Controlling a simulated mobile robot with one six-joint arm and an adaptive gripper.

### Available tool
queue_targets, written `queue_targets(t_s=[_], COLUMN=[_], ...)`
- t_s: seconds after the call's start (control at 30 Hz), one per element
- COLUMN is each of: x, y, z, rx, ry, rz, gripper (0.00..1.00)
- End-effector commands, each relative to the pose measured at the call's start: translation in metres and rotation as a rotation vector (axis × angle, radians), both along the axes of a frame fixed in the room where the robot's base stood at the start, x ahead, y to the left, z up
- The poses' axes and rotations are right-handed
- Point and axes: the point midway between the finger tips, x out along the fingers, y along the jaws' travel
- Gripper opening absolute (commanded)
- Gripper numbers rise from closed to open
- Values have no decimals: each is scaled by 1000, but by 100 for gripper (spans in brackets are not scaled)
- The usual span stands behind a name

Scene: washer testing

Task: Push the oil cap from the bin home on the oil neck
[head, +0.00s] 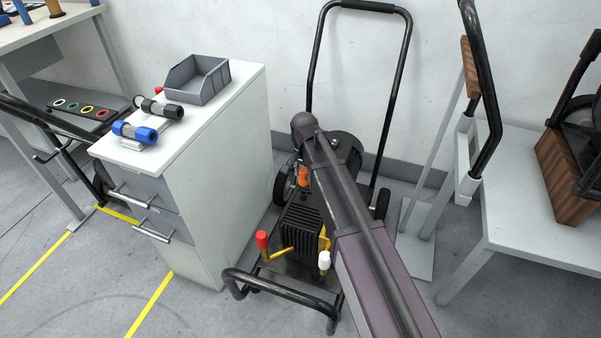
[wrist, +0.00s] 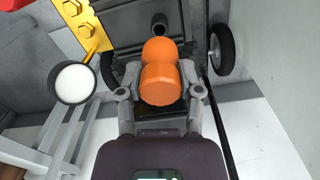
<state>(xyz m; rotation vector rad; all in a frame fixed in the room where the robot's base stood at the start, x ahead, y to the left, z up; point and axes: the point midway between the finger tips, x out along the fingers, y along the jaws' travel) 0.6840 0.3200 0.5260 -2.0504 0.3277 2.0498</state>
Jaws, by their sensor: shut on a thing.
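The orange oil cap (wrist: 160,84) is between the two fingers of my gripper (wrist: 160,93) in the wrist view, and the gripper is shut on it. In the head view an orange piece (head: 302,175) shows on the machine just left of my arm. My gripper is mostly hidden there. A dark round stub (wrist: 159,21) shows beyond the cap in the wrist view; I cannot tell whether it is the oil neck. The cap hides what lies under it, so its seating cannot be seen. The grey bin (head: 226,82) stands on the white cabinet and looks empty.
A red cap (head: 262,240) and a white cap (head: 324,260) stand on the machine near a black finned block (head: 300,222). The machine's black handle (head: 406,60) rises behind. The white cabinet (head: 230,170) is left, a white table (head: 540,200) right.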

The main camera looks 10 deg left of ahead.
Motion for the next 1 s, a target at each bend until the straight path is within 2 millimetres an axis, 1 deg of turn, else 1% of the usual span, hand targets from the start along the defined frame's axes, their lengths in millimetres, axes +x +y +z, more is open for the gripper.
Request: queue_targets(t_s=[0.6,0.7,1.0], x=[0,0,-2], y=[-1,-1,-1], z=[-35,-32,-32], rx=[0,0,0], ry=[0,0,0], rz=[-1,-1,-1], gripper=[14,14,14])
